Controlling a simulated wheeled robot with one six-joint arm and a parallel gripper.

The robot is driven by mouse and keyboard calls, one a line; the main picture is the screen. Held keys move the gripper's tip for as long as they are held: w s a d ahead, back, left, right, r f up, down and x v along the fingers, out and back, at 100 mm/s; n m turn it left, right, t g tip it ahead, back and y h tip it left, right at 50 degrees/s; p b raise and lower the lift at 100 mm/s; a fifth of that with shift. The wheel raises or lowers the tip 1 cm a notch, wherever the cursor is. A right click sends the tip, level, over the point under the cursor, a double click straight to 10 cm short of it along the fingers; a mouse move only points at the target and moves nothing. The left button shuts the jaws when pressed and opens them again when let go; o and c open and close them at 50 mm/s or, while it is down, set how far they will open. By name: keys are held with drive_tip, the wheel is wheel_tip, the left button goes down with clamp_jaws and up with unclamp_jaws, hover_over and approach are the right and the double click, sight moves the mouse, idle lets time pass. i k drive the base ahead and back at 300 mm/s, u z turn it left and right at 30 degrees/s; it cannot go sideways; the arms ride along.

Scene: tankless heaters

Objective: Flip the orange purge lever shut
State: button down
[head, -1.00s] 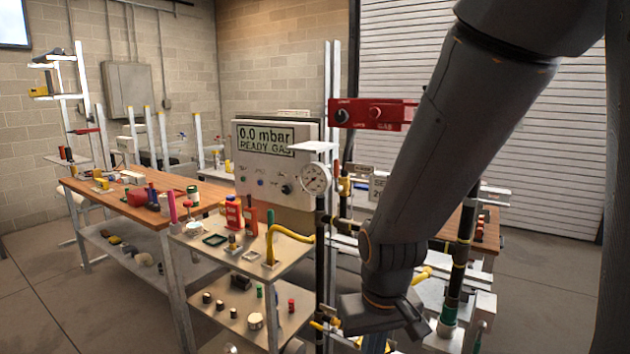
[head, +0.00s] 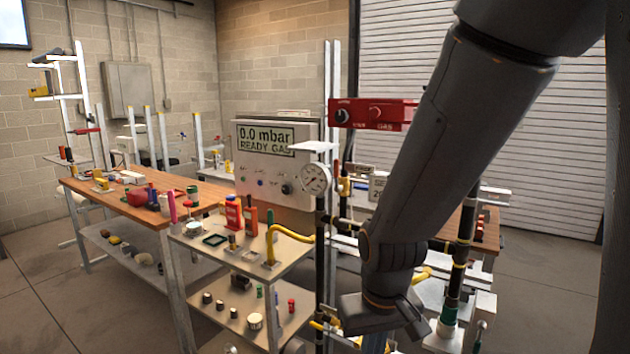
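I cannot make out the orange purge lever for certain. A round pressure gauge (head: 316,179) sits on a dark vertical pipe. The grey panel behind has a display (head: 266,140) reading "0.0 mbar READY GAS". My dark arm crosses the right side of the head view and hides part of the pipework.
A wooden bench (head: 140,205) with many small parts stands at left, beside a metal shelf unit (head: 250,262) with bottles and fittings. A red control box (head: 372,114) is mounted behind the pipes. Open floor (head: 550,290) lies at right, before a roller door.

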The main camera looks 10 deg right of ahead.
sight(337, 188)
drive_tip(key=u, duration=1.05)
drive_tip(key=i, duration=0.5)
drive_tip(key=z, duration=2.35)
